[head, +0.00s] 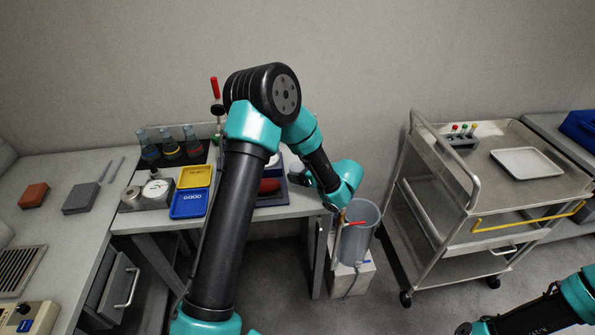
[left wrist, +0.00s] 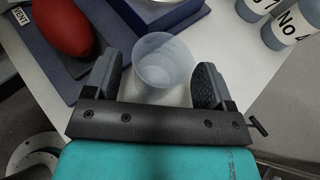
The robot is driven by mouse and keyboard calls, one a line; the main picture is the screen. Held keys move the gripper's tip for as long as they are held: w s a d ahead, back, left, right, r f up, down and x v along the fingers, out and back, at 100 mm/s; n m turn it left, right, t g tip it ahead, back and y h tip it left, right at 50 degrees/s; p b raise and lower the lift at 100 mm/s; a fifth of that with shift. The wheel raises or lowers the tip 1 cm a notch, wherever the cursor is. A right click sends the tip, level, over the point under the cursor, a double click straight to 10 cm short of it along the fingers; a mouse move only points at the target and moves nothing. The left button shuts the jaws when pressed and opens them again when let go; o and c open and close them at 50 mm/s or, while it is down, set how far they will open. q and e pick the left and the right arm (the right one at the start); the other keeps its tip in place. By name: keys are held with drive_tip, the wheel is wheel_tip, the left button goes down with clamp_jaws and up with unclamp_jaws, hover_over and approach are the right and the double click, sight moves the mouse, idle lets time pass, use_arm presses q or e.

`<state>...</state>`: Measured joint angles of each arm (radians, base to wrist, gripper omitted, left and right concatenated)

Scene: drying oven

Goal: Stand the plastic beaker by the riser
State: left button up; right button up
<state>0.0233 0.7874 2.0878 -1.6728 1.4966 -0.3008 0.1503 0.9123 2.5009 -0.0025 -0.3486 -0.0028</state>
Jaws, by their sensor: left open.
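The clear plastic beaker (left wrist: 165,66) shows in the left wrist view, between the two fingers of my left gripper (left wrist: 163,88).
A red bulb (left wrist: 62,25) lies on a dark mat left of the beaker. Labelled bottles (left wrist: 289,24) stand to the right. Yellow (head: 194,177) and blue (head: 189,203) trays sit farther left on the bench. A steel cart (head: 480,185) stands right, past a clear bucket (head: 366,243).

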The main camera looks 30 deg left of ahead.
use_arm(q)
drive_tip(key=v, duration=1)
drive_tip(key=shift+d, duration=0.15)
drive_tip(key=shift+r, duration=0.1)
use_arm(e)
drive_tip(key=shift+c, duration=1.1)
